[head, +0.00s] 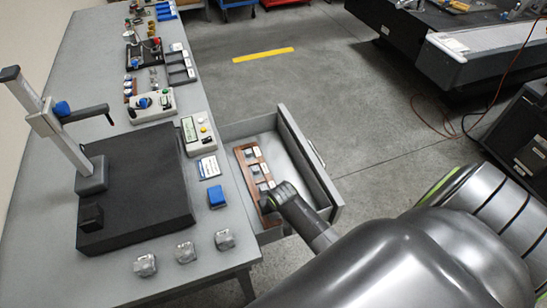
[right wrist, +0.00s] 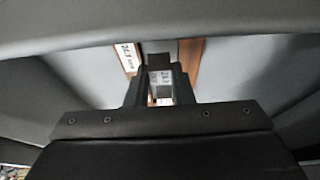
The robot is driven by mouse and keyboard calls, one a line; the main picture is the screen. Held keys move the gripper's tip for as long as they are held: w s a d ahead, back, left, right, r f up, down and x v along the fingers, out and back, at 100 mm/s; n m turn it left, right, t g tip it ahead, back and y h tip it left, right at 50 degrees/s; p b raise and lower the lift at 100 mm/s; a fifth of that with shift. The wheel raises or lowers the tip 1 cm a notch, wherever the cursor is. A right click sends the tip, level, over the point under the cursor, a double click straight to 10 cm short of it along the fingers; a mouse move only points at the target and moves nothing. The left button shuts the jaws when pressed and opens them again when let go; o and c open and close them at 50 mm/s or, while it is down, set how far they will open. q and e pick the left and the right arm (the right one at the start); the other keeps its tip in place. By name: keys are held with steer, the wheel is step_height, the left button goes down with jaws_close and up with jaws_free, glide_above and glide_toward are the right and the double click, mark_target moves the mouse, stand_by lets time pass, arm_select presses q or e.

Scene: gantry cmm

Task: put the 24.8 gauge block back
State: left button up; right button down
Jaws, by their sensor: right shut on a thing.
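My right gripper (head: 272,199) reaches into the open drawer (head: 330,187) over the near end of a brown wooden rack (head: 240,163). The rack holds several small pale blocks. In the right wrist view, my right gripper (right wrist: 160,78) is shut on a small grey gauge block (right wrist: 160,92) with a printed face; its number is too small to read surely. Brown rack strips (right wrist: 187,62) show beyond the fingers, with a white printed label (right wrist: 128,55) at left. The fingers hide the block's lower end, so I cannot tell whether it touches the rack. My left gripper is not in view.
The drawer walls stand close around the gripper. The floor right of the drawer is clear.

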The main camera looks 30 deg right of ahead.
steer(key=shift+f+b, duration=0.4)
steer(key=shift+f, duration=0.25)
stand_by(0.9)
steer(key=c, duration=0.8)
jaws_free()
steer(key=shift+o, duration=0.2)
step_height(320, 180, up, 7)
steer(key=p, duration=0.8)
